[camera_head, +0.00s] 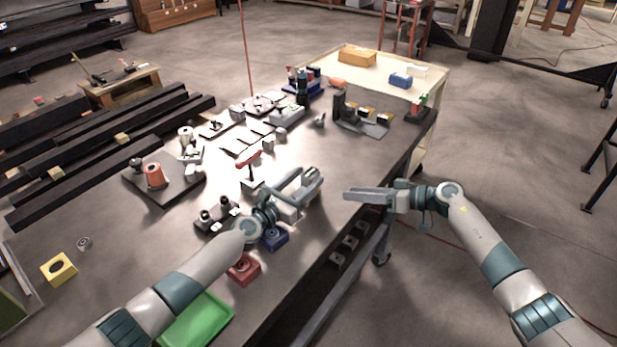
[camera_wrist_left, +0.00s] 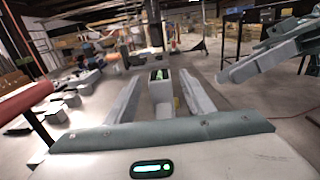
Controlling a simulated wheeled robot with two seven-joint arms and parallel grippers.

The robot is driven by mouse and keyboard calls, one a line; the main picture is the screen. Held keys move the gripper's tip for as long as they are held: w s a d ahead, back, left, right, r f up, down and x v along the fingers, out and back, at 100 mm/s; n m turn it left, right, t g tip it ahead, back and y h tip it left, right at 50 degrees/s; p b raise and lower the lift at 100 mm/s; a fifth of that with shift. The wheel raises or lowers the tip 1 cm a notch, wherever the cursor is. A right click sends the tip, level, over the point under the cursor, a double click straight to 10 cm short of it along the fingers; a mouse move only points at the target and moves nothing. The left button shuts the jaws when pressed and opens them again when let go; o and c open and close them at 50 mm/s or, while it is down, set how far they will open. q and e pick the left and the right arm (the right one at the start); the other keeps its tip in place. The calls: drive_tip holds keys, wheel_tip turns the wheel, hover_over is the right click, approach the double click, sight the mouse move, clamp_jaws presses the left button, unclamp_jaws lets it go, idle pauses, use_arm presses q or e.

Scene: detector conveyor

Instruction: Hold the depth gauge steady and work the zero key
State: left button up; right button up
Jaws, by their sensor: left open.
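A small grey block with a green-lit face, which I take for the depth gauge (camera_wrist_left: 161,92), stands upright between the fingers of my left gripper (camera_wrist_left: 160,98) in the left wrist view. In the head view its top (camera_head: 311,172) shows at the tips of the left gripper (camera_head: 300,190), above the table's right edge. The left fingers are apart, with a gap on each side of the block. The zero key cannot be made out.
A red-handled tool (camera_head: 248,159) stands behind the left gripper. A cream cart (camera_head: 440,76) stands at the back.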

use_arm(q)
drive_tip(key=shift+x, duration=0.8)
drive_tip(key=shift+d+f, duration=0.1)
clamp_jaws()
use_arm(e)
clamp_jaws()
idle(1.3)
